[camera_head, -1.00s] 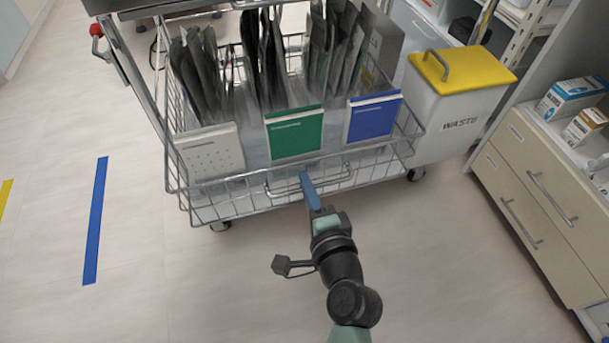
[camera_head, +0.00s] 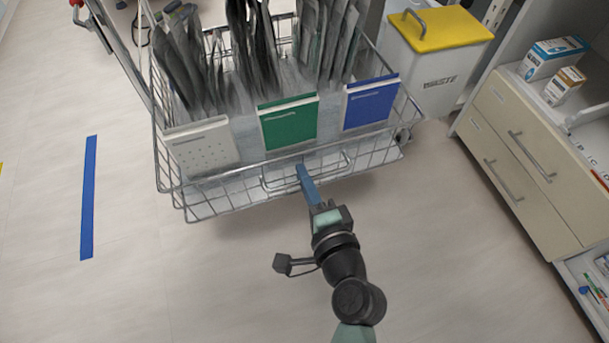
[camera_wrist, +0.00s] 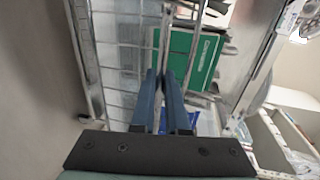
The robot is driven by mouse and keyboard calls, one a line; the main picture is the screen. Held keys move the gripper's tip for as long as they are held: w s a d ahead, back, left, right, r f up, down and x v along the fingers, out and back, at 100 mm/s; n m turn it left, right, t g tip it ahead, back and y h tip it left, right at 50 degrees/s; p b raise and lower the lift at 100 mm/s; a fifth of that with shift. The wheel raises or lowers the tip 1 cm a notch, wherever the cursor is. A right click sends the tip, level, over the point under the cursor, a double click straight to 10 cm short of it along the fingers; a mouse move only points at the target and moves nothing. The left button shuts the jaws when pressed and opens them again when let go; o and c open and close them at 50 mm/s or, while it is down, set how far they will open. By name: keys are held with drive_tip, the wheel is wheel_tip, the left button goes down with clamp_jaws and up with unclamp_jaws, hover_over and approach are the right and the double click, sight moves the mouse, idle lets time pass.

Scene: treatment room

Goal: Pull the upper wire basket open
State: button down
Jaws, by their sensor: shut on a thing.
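The upper wire basket (camera_head: 185,212) stands out toward me from the cart, past the waste bin beside it. It holds dark packets in rows and white, green (camera_head: 288,122) and blue (camera_head: 370,103) cards along its front. A wire handle (camera_head: 336,174) runs across the middle of its front. My gripper (camera_head: 303,172) reaches it with blue fingers shut on the handle. In the wrist view my fingers (camera_wrist: 161,82) are close together at a wire, with the basket mesh (camera_wrist: 118,50) and the green card behind. The exact grip is partly hidden by the fingers.
A white waste bin (camera_head: 432,75) with a yellow lid stands at the right of the cart. A beige drawer cabinet (camera_head: 520,150) with boxes on top is further right. The floor (camera_head: 190,290) in front of the basket is clear.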

drive_tip(key=c, duration=1.2)
unclamp_jaws()
drive_tip(key=p+v, duration=0.2)
drive_tip(key=v, duration=1.1)
drive_tip(key=shift+w, duration=0.1)
